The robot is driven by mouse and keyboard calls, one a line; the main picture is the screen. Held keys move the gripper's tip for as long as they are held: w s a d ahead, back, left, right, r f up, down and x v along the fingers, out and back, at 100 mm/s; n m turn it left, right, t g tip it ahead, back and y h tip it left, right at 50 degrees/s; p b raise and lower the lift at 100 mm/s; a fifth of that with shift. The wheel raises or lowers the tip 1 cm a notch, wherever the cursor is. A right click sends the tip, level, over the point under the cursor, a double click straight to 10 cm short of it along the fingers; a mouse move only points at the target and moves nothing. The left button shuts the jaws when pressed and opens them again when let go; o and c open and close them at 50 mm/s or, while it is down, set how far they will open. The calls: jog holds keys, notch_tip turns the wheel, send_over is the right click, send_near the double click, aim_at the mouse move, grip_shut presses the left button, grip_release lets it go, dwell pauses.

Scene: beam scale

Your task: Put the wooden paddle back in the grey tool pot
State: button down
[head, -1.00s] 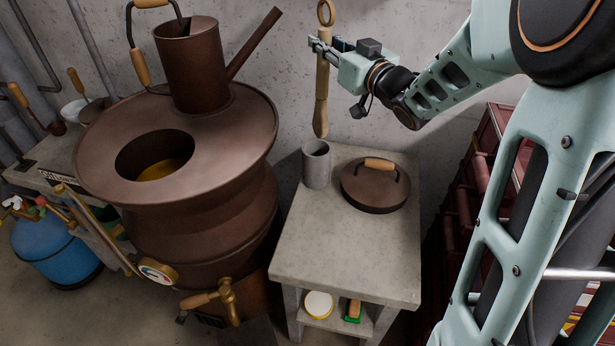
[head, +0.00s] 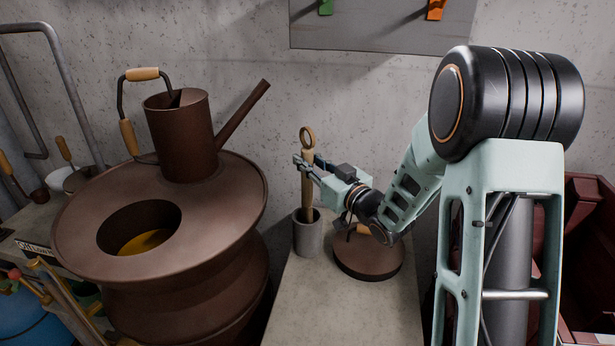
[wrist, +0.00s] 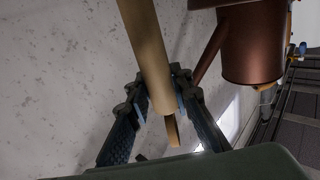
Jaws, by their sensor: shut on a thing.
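The wooden paddle (head: 308,193) stands upright in the head view, with a ring at its top end. Its lower end is inside the mouth of the grey tool pot (head: 307,238), which stands on the small stone-topped table. My gripper (head: 306,168) is shut on the paddle's handle just below the ring, above the pot. In the wrist view the paddle (wrist: 146,50) runs between the two fingers of my gripper (wrist: 160,95). The paddle's lowest part is hidden by the pot wall. I cannot tell whether it touches the bottom. The pot is not visible in the wrist view.
A round brown lid (head: 368,262) with a wooden grip lies on the table (head: 330,310) right of the pot, under my forearm. A large brown vessel (head: 90,215) with a brown spouted can (head: 182,135) stands at left. Red drawers (head: 590,240) are at right.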

jog(key=shift+f, duration=2.1)
jog(key=shift+f, duration=0.2)
jog(key=c, duration=1.7)
grip_release()
jog(key=shift+c, duration=0.2)
jog(key=shift+r, duration=0.15)
jog(key=shift+s+d+r, duration=0.1)
jog(key=b+v, duration=0.1)
jog(key=v, duration=1)
jog(key=shift+s+d+b, duration=0.2)
jog(key=shift+s+b, duration=0.1)
jog(key=shift+a, duration=0.1)
